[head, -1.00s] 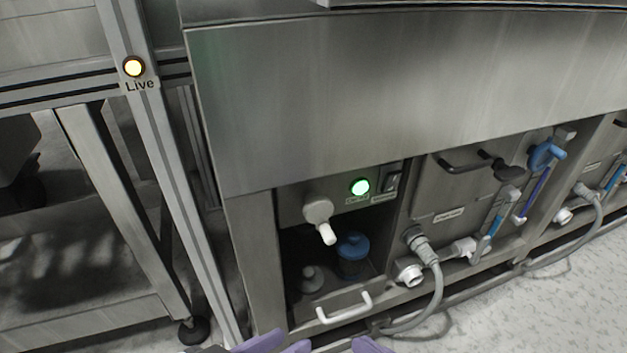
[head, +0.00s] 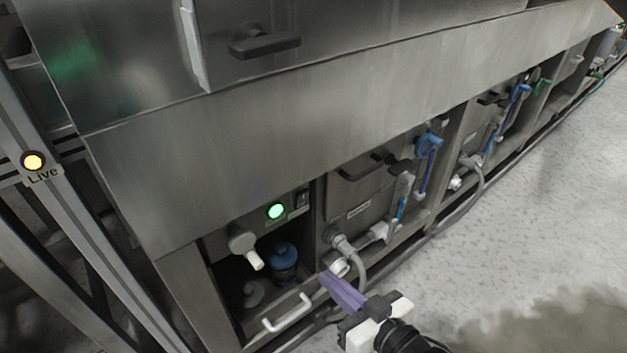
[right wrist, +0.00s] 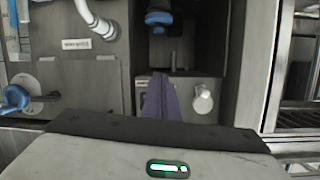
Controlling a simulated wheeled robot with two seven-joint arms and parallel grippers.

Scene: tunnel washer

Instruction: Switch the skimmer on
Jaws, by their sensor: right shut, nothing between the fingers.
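The skimmer bay is probably the open bay at lower middle in the head view; its labels are too small to read. The switch's position cannot be told. My right gripper (head: 328,281), with purple fingers, is shut and empty, low and to the right of the panel. In the right wrist view its fingers (right wrist: 160,82) overlap part of the panel (right wrist: 220,92). My left gripper is out of view.
A blue-capped container (head: 284,258) and a white handle (head: 287,314) sit in the bay's lower part. Hoses and a grey plug (head: 340,240) stand out to the right. A lit yellow "Live" lamp (head: 33,161) is on the left post. Speckled floor (head: 500,230) is clear at right.

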